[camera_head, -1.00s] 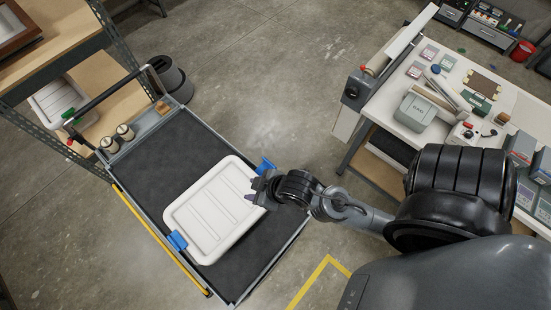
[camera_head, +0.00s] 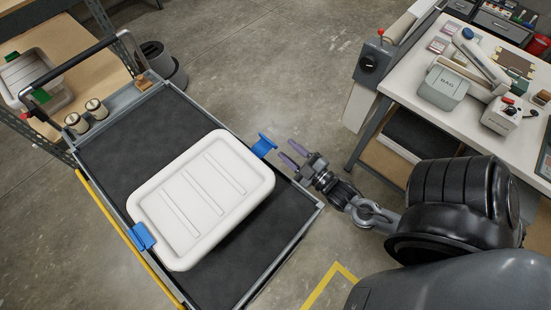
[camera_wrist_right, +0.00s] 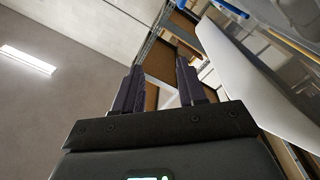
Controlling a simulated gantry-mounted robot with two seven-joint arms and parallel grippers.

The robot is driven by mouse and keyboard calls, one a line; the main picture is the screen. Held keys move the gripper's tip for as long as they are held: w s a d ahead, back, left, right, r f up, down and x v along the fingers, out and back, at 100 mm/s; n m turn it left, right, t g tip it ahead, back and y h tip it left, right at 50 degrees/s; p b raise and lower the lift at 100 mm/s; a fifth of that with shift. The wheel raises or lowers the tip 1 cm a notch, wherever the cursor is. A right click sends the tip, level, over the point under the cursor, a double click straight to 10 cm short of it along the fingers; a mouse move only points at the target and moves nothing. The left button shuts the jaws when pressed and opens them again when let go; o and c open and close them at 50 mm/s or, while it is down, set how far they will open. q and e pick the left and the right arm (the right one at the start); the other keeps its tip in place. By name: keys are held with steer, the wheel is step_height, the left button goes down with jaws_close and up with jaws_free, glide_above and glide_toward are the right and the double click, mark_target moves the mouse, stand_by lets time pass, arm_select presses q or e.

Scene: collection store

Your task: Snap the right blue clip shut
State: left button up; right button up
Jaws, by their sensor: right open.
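A white lidded box (camera_head: 205,200) lies on the dark deck of a cart. The right blue clip (camera_head: 264,145) sticks outward from the box's upper right edge. The left blue clip (camera_head: 142,237) is at its lower left edge. My right gripper (camera_head: 291,154) is open and empty, just right of the right clip and apart from it, fingers pointing toward it. In the right wrist view its two dark fingers (camera_wrist_right: 159,88) are spread with nothing between them. A pale surface and a blue strip at that view's right are too unclear to name. My left gripper is out of view.
The cart (camera_head: 110,140) has a raised handle and two small cans (camera_head: 85,115) at its far left end. A workbench (camera_head: 410,85) with a grey case (camera_head: 445,88) stands at the right. Shelving with another white box (camera_head: 32,72) is at upper left. Bare floor lies between cart and bench.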

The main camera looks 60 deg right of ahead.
steer(key=b, duration=0.5)
glide_toward(275, 147)
steer(key=d+f, duration=0.1)
steer(key=f, duration=0.1)
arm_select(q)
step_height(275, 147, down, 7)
arm_select(e)
steer(key=shift+g, duration=0.4)
steer(key=x, duration=1)
steer(key=shift+w+d+r, duration=0.1)
steer(key=shift+w, duration=0.25)
steer(key=shift+c, duration=0.3)
jaws_close()
steer(key=shift+r, duration=0.1)
